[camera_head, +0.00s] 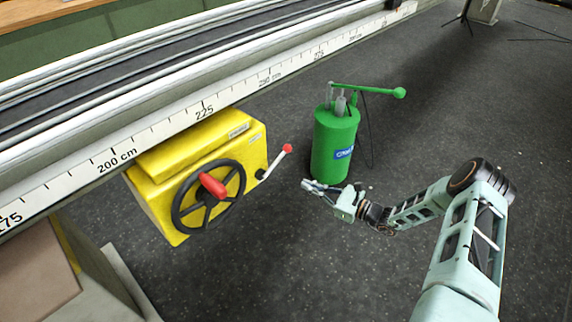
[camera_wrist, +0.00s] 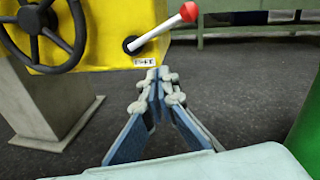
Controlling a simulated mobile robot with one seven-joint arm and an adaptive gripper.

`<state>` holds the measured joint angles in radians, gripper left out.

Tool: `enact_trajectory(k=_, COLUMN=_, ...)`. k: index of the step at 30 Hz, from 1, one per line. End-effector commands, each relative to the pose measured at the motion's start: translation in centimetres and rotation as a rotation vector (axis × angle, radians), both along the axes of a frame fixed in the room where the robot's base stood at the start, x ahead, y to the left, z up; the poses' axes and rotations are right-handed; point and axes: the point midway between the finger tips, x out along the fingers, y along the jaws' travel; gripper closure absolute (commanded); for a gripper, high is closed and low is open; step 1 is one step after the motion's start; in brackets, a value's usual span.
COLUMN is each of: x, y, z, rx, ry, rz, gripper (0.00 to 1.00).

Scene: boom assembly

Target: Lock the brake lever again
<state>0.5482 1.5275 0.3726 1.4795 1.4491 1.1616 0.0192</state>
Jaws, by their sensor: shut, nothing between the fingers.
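The brake lever (camera_head: 275,162) is a metal rod with a red knob on the right end of the yellow box (camera_head: 203,157). It slants up and to the right. In the wrist view the lever (camera_wrist: 158,34) rises to the right from a dark pivot, with a small label (camera_wrist: 145,61) below it. My gripper (camera_head: 307,185) is shut and empty, below and to the right of the red knob in the head view, apart from the lever. In the wrist view my gripper (camera_wrist: 160,72) points toward the area just below the lever. The label's text is not clearly readable.
A black handwheel (camera_head: 209,195) with a red handle is on the box's front. A green cylinder (camera_head: 335,143) with a pump arm stands close behind my gripper. The long rail (camera_head: 200,106) with a scale runs above the box. Dark floor lies open to the right.

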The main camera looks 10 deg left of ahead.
Motion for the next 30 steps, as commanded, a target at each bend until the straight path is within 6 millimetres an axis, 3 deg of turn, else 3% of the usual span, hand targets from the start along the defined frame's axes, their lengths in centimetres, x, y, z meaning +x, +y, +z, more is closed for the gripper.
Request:
enact_trajectory(k=1, x=0.5, y=-1.1, z=-1.4, rx=0.057, ry=0.008, rz=-0.054, gripper=1.00)
enact_trajectory(k=3, x=1.2, y=-2.2, z=-1.9, rx=0.114, ry=0.012, rz=-0.109, gripper=1.00)
enact_trajectory(k=10, x=2.2, y=-3.4, z=-2.2, rx=0.190, ry=0.012, rz=-0.182, gripper=1.00)
enact_trajectory(k=14, x=3.0, y=-2.2, z=-2.1, rx=0.190, ry=0.012, rz=-0.179, gripper=1.00)
enact_trajectory(k=26, x=8.1, y=4.5, z=-1.4, rx=0.188, ry=0.011, rz=-0.176, gripper=1.00)
enact_trajectory(k=30, x=8.2, y=4.5, z=0.9, rx=0.187, ry=0.012, rz=-0.180, gripper=1.00)
